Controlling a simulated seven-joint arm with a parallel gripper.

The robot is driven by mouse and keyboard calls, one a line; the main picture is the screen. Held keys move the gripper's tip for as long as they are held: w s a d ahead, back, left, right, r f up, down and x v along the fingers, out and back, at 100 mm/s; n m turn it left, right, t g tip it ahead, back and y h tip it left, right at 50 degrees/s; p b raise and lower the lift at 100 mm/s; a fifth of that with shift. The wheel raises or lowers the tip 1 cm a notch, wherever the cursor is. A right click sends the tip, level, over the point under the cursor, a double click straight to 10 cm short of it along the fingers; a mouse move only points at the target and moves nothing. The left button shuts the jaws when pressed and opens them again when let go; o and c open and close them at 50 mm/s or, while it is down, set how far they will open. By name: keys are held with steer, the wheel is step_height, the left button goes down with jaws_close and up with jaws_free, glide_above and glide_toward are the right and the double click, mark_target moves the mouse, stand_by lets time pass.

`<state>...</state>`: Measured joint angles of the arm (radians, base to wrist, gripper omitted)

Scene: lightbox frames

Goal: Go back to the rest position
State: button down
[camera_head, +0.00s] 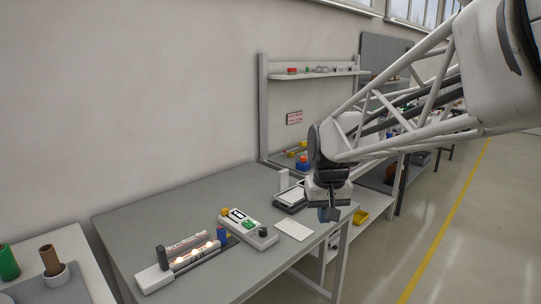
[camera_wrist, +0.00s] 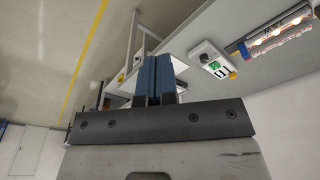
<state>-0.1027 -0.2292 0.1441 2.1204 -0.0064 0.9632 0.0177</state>
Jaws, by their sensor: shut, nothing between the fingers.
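My gripper (camera_head: 329,213) hangs at the end of my arm, pointing down, above the right edge of the grey table (camera_head: 140,222) in the head view. In the wrist view my gripper (camera_wrist: 155,62) shows its two blue fingers side by side, shut with nothing between them. It is apart from everything on the table.
On the table are a lit box with glowing bulbs (camera_head: 190,250), a white control box (camera_head: 250,230) with a green label, a white card (camera_head: 294,229) and a scale-like device (camera_head: 290,199). Shelving (camera_head: 310,74) stands behind. The floor at right (camera_head: 480,240) is clear.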

steer(key=s+d+f, duration=0.2)
steer(key=s+d, duration=0.1)
steer(key=s, duration=0.9)
steer(key=s+d+f+m+t, duration=0.1)
steer(key=s+d+f, duration=0.1)
steer(key=s, duration=1.1)
steer(key=shift+d+f, duration=0.2)
steer(key=shift+d, duration=0.25)
